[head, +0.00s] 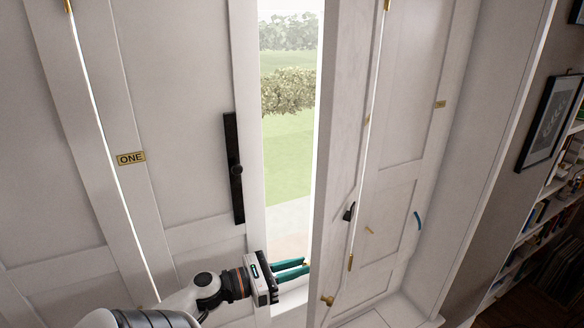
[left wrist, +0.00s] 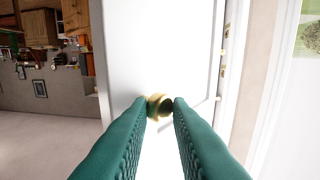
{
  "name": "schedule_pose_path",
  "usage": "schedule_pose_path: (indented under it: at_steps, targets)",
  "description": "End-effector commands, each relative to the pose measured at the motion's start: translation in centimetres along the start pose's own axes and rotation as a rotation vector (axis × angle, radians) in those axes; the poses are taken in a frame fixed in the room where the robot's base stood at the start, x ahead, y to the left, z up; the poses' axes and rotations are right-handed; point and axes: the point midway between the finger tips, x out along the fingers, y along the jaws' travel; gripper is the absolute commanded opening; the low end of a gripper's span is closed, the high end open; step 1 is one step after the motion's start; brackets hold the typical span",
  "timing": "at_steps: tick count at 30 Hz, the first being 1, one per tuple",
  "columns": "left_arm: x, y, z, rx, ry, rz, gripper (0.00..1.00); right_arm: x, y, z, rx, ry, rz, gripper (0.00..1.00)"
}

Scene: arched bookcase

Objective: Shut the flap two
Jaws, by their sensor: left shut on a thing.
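The label on the right-hand panel (head: 440,104) is too small to read. A white flap (head: 345,150) joined to it by hinges stands at an angle, with an open gap between it and the panel marked ONE (head: 131,158). My left gripper (head: 306,264) reaches across the lower gap to the flap's outer side. Its teal fingers are shut on a small brass knob, which shows between the fingertips in the left wrist view (left wrist: 160,105). Another brass knob (head: 328,300) is on the flap's near side. My right gripper is not in view.
Grass and a hedge (head: 288,90) show outside. A bookcase (head: 545,225) and a framed picture (head: 551,121) are at the right.

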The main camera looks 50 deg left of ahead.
Motion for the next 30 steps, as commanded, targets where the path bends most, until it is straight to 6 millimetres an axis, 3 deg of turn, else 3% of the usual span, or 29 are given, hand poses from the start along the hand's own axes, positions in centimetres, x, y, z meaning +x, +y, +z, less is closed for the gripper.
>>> schedule_pose_path:
  at_steps: [1, 7, 8, 12, 30]
  targets:
    - [0.37, -0.66, -1.07, 0.014, 0.020, -0.016, 0.00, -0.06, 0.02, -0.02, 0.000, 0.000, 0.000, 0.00]
    - [0.38, -0.63, -1.11, 0.015, 0.021, -0.015, 0.00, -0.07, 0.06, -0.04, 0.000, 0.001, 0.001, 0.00]
    - [0.38, -0.62, -1.12, 0.015, 0.021, -0.015, 0.21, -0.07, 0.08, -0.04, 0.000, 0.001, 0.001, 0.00]
    - [0.38, -0.60, -1.15, 0.015, 0.022, -0.015, 0.43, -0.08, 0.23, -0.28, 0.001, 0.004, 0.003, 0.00]
    - [0.31, -0.69, -0.96, 0.010, 0.020, -0.019, 0.43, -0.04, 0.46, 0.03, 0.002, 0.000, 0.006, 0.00]
